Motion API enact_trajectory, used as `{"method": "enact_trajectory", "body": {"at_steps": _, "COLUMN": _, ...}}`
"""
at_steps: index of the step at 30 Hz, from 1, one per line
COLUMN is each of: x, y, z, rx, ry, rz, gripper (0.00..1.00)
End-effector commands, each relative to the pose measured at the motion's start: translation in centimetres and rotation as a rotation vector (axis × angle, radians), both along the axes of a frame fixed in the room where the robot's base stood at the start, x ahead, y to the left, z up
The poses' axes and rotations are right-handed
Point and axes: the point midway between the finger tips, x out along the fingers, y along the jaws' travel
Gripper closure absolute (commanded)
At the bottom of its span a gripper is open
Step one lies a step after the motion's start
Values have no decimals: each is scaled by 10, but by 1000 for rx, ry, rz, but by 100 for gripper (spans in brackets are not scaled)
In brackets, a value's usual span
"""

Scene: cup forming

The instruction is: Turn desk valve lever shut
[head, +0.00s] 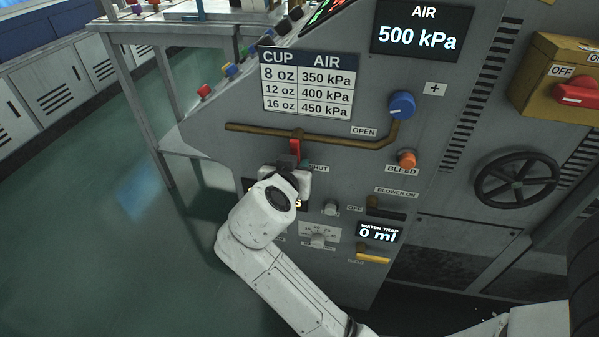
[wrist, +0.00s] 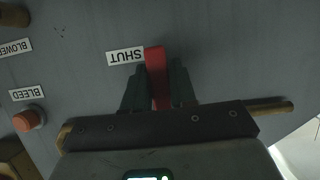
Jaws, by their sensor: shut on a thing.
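The red valve lever (head: 295,147) hangs straight down from the brown pipe (head: 255,129) on the grey machine panel, across the pipe's line. Its end is beside the SHUT label (head: 319,168); the OPEN label (head: 363,131) is up and to the right, by the pipe. My gripper (head: 294,170) is at the lever's lower part. In the wrist view, which is upside down, its two dark fingers (wrist: 159,82) are closed on either side of the red lever (wrist: 155,60), next to the SHUT label (wrist: 125,56). The pipe is mostly hidden behind my gripper there.
A blue knob (head: 402,105) and an orange bleed button (head: 407,159) are right of the lever. The air display (head: 420,29) reads 500 kPa. A black handwheel (head: 517,180) and red switch (head: 577,94) are farther right. Open green floor (head: 130,230) lies left.

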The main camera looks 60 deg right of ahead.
Motion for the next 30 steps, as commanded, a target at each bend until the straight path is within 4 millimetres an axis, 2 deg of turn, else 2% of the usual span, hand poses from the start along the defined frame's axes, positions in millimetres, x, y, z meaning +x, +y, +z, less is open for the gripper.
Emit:
{"method": "enact_trajectory", "body": {"at_steps": 18, "x": 3, "y": 1, "z": -1, "rx": 18, "ry": -41, "rz": 2, "gripper": 100}}
{"method": "enact_trajectory", "body": {"at_steps": 19, "x": 3, "y": 1, "z": -1, "rx": 18, "ry": -41, "rz": 2, "gripper": 73}}
{"method": "enact_trajectory", "body": {"at_steps": 25, "x": 3, "y": 1, "z": -1, "rx": 17, "ry": -40, "rz": 2, "gripper": 54}}
{"method": "enact_trajectory", "body": {"at_steps": 30, "x": 3, "y": 1, "z": 0, "rx": 15, "ry": -40, "rz": 1, "gripper": 53}}
